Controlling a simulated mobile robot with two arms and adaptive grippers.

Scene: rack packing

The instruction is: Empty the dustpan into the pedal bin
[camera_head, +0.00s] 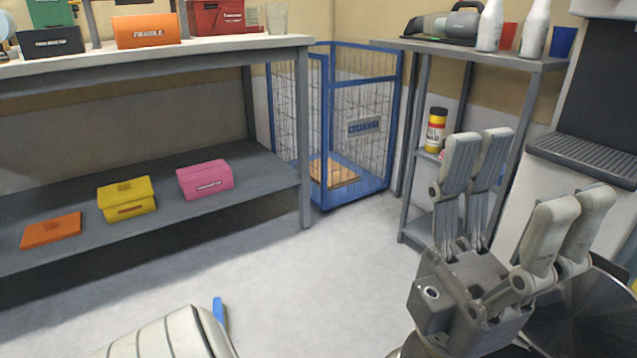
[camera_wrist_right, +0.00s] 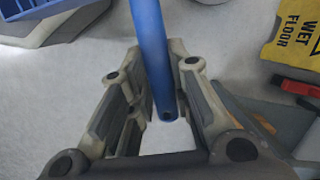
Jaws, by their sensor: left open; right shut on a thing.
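My left gripper (camera_head: 515,205) is at the lower right of the head view, open and empty, fingers pointing up. Behind and below it is a dark, round, brushed-metal surface (camera_head: 598,312), perhaps the pedal bin; the gripper hides much of it. In the right wrist view, my right gripper (camera_wrist_right: 158,65) is shut on a long blue handle (camera_wrist_right: 149,35), probably the dustpan's. A small blue piece (camera_head: 219,313) shows at the bottom of the head view beside a pale arm link of mine.
A workbench (camera_head: 160,48) with a lower shelf of boxes stands left. A blue mesh cage (camera_head: 325,130) and a grey rack (camera_head: 410,150) stand behind. A yellow wet floor sign (camera_wrist_right: 295,45) is right in the wrist view. The middle floor is clear.

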